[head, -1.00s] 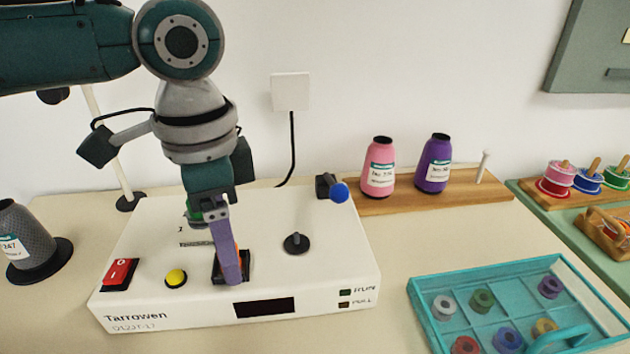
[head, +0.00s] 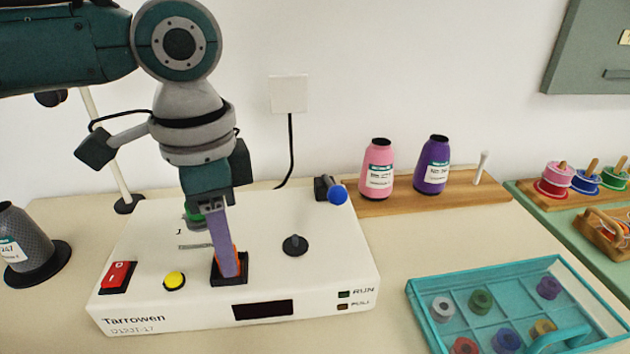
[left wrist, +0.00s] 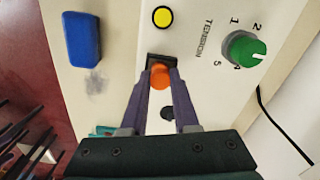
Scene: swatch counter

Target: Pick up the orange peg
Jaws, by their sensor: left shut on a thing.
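The orange peg (left wrist: 160,76) stands in a black square socket (head: 216,274) on top of the white Tarrowen machine (head: 150,240). My left gripper (head: 230,272) comes down from above with its purple fingers shut on the peg. In the head view only a thin orange edge of the peg (head: 240,262) shows beside the near finger. In the left wrist view the fingertips of my left gripper (left wrist: 161,72) lie on both sides of the peg, at the socket. The peg's lower end is hidden. My right gripper is not in view.
Near the socket are a yellow button (head: 174,280), a red switch (head: 117,275), a black knob (head: 295,245) and a green tension dial (left wrist: 243,48). A blue-ended lever (head: 337,194) stands at the back right. A teal tray (head: 418,300) with bobbins lies right. A blue block (left wrist: 82,40) lies on the counter.

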